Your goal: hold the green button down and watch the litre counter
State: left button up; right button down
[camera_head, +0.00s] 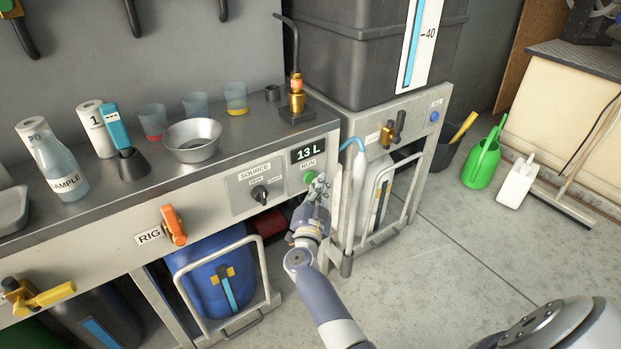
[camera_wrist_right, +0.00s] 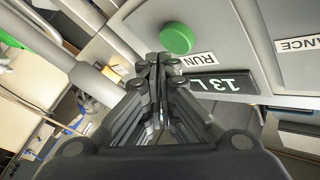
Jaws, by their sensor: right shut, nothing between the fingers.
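The green button (camera_head: 310,177), labelled RUN, is on the front panel of the metal bench. It also shows in the right wrist view (camera_wrist_right: 177,38), round and unobstructed. The litre counter (camera_head: 308,154) just above it reads 13 L; in the wrist view the counter (camera_wrist_right: 222,84) shows upside down. My right gripper (camera_head: 319,188) is shut and empty, its fingertips close beside the button. In the wrist view the fingertips (camera_wrist_right: 160,60) lie just off the button's edge; I cannot tell whether they touch it. My left gripper is not in view.
A SOURCE knob (camera_head: 260,193) is left of the button. An orange RIG valve (camera_head: 174,225) is further left. A pale hose wand (camera_head: 355,190) stands right of my right gripper. A blue drum (camera_head: 208,285) sits below. Floor at the right is mostly open.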

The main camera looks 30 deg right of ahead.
pick_arm(q)
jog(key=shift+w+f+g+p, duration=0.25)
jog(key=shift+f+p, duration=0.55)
jog(key=shift+p, duration=0.75)
pick_arm(e)
jog(key=shift+s+d, duration=0.2)
jog(key=shift+s, duration=2.35)
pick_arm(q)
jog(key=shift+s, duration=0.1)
